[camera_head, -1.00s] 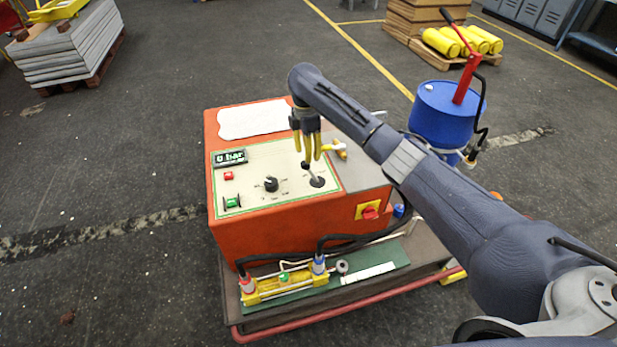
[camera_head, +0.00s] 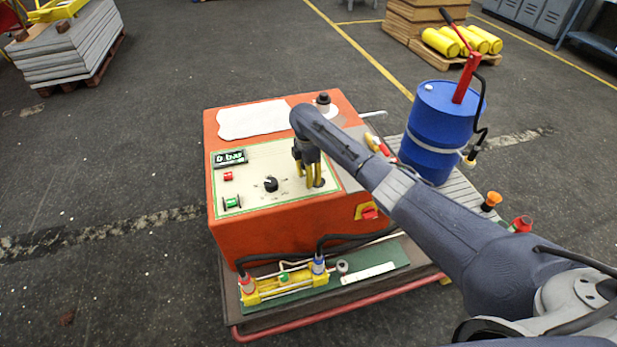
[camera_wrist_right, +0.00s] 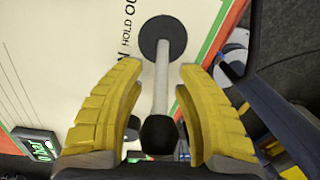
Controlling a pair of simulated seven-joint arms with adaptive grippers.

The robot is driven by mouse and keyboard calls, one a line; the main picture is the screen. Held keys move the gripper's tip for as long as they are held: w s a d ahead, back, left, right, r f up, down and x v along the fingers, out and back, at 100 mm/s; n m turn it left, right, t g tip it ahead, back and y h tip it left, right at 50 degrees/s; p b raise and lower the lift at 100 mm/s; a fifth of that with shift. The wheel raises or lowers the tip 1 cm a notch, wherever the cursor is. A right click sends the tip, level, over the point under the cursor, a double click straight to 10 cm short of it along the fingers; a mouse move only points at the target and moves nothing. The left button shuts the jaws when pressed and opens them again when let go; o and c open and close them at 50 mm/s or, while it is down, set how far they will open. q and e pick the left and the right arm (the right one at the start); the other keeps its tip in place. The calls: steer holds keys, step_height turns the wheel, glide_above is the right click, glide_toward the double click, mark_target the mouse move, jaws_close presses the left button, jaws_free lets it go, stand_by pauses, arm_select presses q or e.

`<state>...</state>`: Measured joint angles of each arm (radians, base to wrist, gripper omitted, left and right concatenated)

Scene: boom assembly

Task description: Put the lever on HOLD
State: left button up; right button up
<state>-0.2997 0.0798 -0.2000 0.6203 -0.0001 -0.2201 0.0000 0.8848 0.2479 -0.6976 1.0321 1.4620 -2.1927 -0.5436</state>
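The lever (camera_wrist_right: 161,85) is a grey rod with a black knob, rising from a round black base on the cream panel (camera_head: 240,190). In the right wrist view it stands between the two yellow fingers of my right gripper (camera_wrist_right: 160,110), which are apart with gaps on both sides. The panel lettering by the lever base reads HOLD and OUT. My left gripper is not in view.
The panel tops an orange box (camera_head: 275,226) with a black knob (camera_head: 270,184), a red button, a green switch and a small display (camera_head: 230,158). A blue drum (camera_head: 437,125) with a red pump stands to the right. A yellow cylinder (camera_head: 285,280) lies in front.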

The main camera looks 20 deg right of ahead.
steer(key=shift+c, duration=0.4)
jaws_close()
steer(key=shift+d+r+y, duration=0.15)
steer(key=shift+d+y, duration=0.3)
steer(key=shift+y, duration=0.35)
steer(key=y, duration=0.2)
steer(key=d+y, duration=0.1)
steer(key=shift+r+y, duration=0.3)
steer(key=shift+o, duration=0.4)
jaws_free()
steer(key=s+v, duration=0.1)
steer(key=v, duration=1.1)
steer(key=shift+w, duration=0.45)
